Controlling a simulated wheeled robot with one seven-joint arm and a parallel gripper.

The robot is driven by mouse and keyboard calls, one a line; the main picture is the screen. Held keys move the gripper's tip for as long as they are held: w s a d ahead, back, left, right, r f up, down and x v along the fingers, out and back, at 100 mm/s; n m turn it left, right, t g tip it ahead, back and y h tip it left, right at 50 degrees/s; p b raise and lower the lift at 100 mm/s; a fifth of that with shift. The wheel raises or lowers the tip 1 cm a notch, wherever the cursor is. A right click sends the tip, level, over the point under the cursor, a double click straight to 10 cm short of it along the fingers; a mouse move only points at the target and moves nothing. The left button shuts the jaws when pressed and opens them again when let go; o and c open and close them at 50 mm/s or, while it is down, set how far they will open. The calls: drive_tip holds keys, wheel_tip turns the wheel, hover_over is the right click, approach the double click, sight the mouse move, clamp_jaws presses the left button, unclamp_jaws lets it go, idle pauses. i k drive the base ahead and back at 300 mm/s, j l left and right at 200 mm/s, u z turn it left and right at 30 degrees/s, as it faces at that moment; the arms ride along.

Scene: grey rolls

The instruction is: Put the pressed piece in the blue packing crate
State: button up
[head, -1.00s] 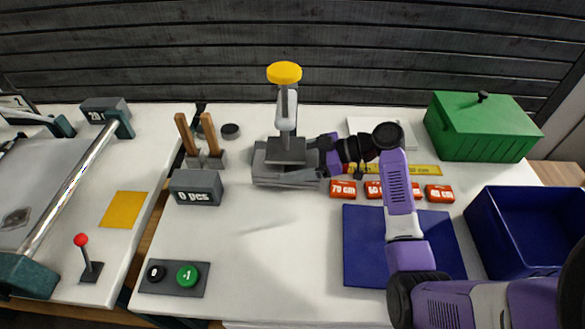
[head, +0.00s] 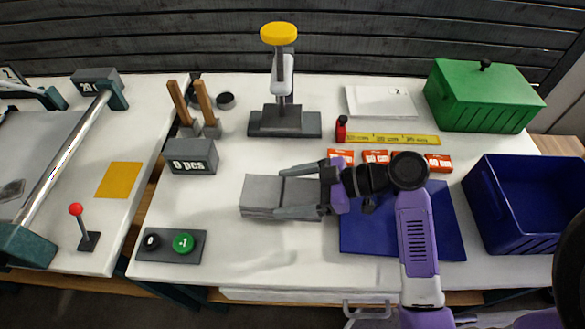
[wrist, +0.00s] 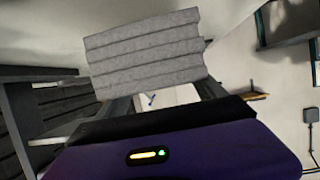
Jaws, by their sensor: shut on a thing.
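The pressed piece (head: 262,194) is a grey, ridged slab. My gripper (head: 300,198) is shut on its right part in the head view and holds it over the white table, left of the blue mat. In the wrist view the piece (wrist: 146,54) shows its parallel ridges between the fingers. I cannot tell its exact height above the table. The blue packing crate (head: 535,240) stands at the right edge of the table, open at the top. The part of its inside that shows is empty. The press (head: 284,122) with a yellow knob stands behind my gripper, with its bed clear.
A blue mat (head: 440,240) lies under my forearm, between gripper and crate. A green box (head: 480,100) stands behind the crate. A button panel (head: 170,246) is at front left.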

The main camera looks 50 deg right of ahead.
sight(525, 210)
drive_tip(key=k+j, duration=0.15)
drive_tip(key=k, duration=0.6)
drive_tip(key=k+j, duration=0.15)
drive_tip(key=k, duration=0.55)
